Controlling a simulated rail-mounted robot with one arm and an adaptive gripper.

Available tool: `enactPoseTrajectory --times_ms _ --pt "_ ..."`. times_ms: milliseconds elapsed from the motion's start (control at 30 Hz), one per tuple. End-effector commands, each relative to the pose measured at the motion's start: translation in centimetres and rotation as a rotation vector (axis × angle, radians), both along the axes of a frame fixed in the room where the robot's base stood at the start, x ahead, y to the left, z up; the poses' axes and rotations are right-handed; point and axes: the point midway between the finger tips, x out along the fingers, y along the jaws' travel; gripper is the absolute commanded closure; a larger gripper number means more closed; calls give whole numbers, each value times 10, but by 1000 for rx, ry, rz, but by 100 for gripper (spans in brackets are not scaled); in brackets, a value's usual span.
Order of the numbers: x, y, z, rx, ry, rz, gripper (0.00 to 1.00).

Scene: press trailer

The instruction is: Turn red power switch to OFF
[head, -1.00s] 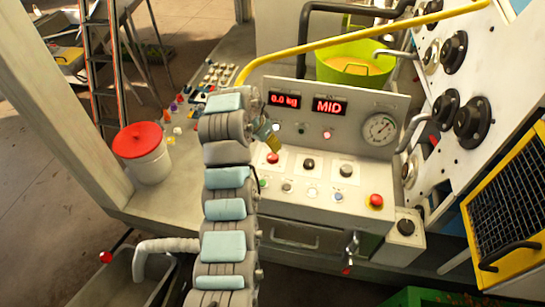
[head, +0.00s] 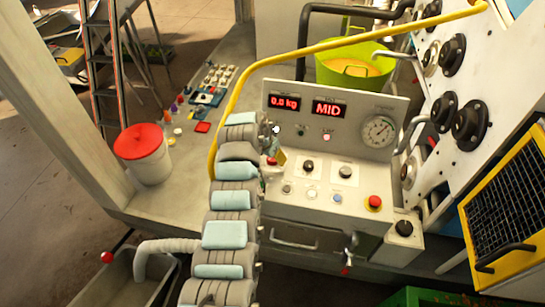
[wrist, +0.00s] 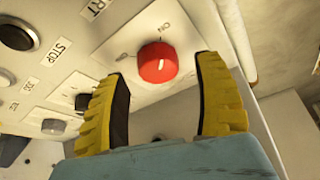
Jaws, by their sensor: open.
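The red power switch (wrist: 157,62) is a round red knob with a white pointer line, on a pale square plate. An "ON" label is above it; the label to its left is too blurred to read. In the head view the red switch (head: 272,161) is at the left of the control panel, partly hidden by my arm. My gripper (wrist: 164,72) is open, with yellow ridged fingers to the left and right of the knob in the wrist picture. Contact cannot be told. In the head view my gripper (head: 281,157) is mostly hidden, close to the switch.
Black knobs (head: 308,166) stand to the right of the switch, and a red push button (head: 374,202) is at the panel's right front. Displays (head: 285,102) and a gauge (head: 379,131) are on the upright panel behind.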

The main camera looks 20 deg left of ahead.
Motion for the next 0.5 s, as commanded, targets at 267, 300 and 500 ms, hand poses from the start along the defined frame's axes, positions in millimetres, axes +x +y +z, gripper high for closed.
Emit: enactPoseTrajectory --times_ms 267,300,500 --pt "3 -1 -12 0 3 1 31" --pt "3 -1 -12 0 2 1 31" --pt "4 -1 -14 0 2 1 31"
